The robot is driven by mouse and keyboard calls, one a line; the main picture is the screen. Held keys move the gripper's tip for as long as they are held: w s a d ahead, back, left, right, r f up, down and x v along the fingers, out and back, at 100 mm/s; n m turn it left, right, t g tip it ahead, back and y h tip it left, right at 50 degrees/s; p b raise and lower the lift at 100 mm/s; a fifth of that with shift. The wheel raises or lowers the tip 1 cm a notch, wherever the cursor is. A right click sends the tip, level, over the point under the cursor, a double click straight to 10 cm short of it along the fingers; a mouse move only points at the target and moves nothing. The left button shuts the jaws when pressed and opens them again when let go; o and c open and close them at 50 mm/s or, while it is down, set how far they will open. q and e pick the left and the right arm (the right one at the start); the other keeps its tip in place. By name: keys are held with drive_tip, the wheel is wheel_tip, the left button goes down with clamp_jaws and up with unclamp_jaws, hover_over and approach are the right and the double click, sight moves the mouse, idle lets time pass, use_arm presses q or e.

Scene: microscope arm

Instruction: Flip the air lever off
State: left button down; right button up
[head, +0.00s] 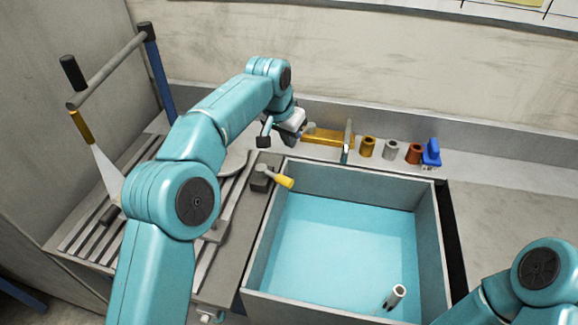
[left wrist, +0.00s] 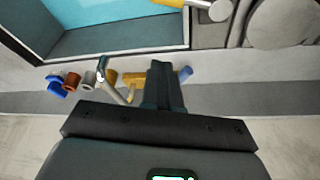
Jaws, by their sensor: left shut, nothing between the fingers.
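No label marks the air lever. One lever with a yellow handle (head: 284,181) sits on a grey block at the basin's left rim, its handle pointing right. The handle also shows at the top of the left wrist view (left wrist: 170,3). Another, upright grey lever (head: 348,135) stands at the right end of a brass bar (head: 325,139) behind the basin; it also shows in the left wrist view (left wrist: 116,88). My left gripper (left wrist: 165,75) is shut and empty, in front of part of the brass bar in that view. Contact cannot be told.
Brass, grey and copper knobs (head: 391,149) and a blue fitting (head: 431,152) line the back ledge. A slatted rack and a tall frame (head: 115,70) stand left.

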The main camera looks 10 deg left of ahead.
sight(276, 177)
use_arm(q)
wheel_tip(276, 177, down, 10)
drive_tip(key=p, duration=0.1)
drive_tip(key=shift+s, duration=0.35)
idle(0.4)
drive_tip(key=shift+s, duration=0.1)
drive_tip(key=shift+a, duration=0.1)
idle(0.3)
